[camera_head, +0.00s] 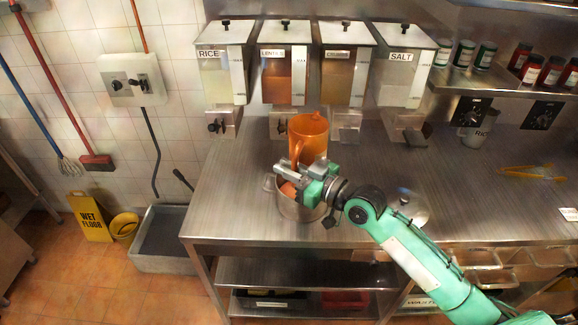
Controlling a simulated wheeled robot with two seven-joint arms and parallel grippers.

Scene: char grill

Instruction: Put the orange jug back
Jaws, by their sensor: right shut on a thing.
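The orange jug (312,142) is upright, with its open top and handle facing me, above the steel counter in front of the dispensers. My right gripper (283,178) is at the jug's lower handle side and is shut on the jug; the fingers hide part of the grip. A steel pot (292,211) stands below and in front of the jug, partly covered by the gripper, with something orange showing inside. Whether the jug's base touches the counter is hidden. My left gripper is not in view.
Dispensers labelled RICE (222,72), LENTILS (285,75), a third (343,75) and SALT (402,75) hang at the back. A RICE-labelled cup (476,122) stands at the right, below a shelf of jars (484,56). The counter's left part (225,190) is clear.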

